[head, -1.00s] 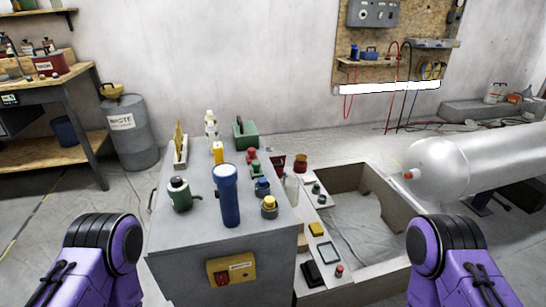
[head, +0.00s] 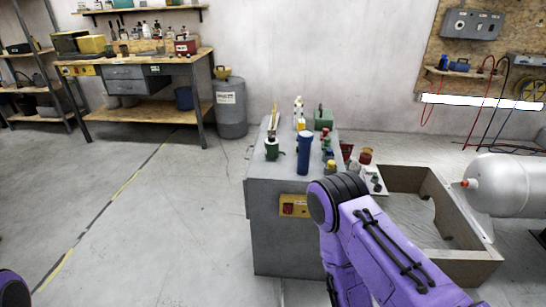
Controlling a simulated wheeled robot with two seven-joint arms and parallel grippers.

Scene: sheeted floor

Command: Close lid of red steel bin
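I cannot make out a red steel bin with a lid in the head view. A small red box (head: 185,47) sits on the workbench at the back left, and a small dark red object (head: 347,151) shows partly behind the grey cabinet. I cannot tell whether either is the bin. Neither gripper shows. Only purple links of my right arm at the lower middle and a bit of my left arm at the bottom left corner are in view.
A grey cabinet (head: 270,235) with bottles and a blue flashlight (head: 304,153) stands at the centre. Right of it are an open-topped box (head: 470,252) and a pale tank (head: 510,185). A grey drum (head: 230,108) stands beside the workbench (head: 150,112). The left floor is clear.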

